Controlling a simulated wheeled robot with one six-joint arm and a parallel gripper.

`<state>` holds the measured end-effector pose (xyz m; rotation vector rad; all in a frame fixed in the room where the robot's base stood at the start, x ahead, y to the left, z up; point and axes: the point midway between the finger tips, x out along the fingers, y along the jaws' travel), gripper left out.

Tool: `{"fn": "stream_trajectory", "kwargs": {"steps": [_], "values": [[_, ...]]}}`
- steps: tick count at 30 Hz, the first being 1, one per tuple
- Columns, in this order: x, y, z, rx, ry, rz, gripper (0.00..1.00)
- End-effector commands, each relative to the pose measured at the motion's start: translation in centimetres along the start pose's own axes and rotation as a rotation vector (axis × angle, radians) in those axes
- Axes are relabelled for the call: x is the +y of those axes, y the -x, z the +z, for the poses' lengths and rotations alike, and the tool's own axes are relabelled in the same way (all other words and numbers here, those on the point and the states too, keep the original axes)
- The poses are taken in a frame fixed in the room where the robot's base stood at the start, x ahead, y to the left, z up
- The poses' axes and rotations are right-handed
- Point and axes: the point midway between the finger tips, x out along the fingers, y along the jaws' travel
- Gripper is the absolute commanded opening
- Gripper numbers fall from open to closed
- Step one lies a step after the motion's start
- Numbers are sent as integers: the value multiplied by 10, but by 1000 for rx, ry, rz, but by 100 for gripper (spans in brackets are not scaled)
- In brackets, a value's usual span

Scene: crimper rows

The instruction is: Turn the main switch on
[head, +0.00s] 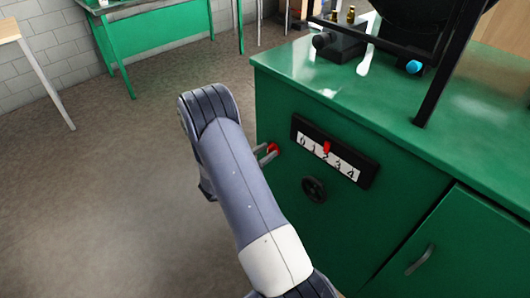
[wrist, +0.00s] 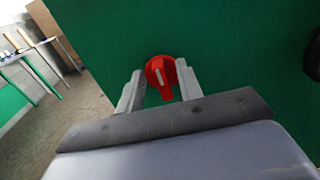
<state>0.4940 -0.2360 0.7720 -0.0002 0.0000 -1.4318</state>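The main switch is a red rotary knob with a pale bar mark on it. In the wrist view the red switch (wrist: 161,72) is on the green cabinet front, between the tips of my gripper (wrist: 160,82). The pale mark on it stands close to upright, tilted slightly. The fingers are apart, one on each side of the knob; whether they touch it I cannot tell. In the head view my gripper (head: 266,155) is at the left part of the cabinet front, and the red switch (head: 272,148) is partly hidden by the fingers.
The green cabinet (head: 330,235) carries a black scale panel (head: 335,152) with numbers and a red pointer, and a black hand knob (head: 314,189) right of the switch. A black machine stands on top. Floor (head: 90,200) to the left is clear. A green table (head: 155,40) stands behind.

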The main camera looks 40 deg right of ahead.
Motion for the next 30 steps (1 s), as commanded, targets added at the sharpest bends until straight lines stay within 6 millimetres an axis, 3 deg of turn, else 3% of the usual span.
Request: {"fn": "stream_trajectory", "kwargs": {"steps": [3, 16, 30], "values": [[0, 0, 0, 0, 0, 0, 35], [0, 0, 0, 0, 0, 0, 0], [-1, 0, -3, 0, -60, 0, 0]]}}
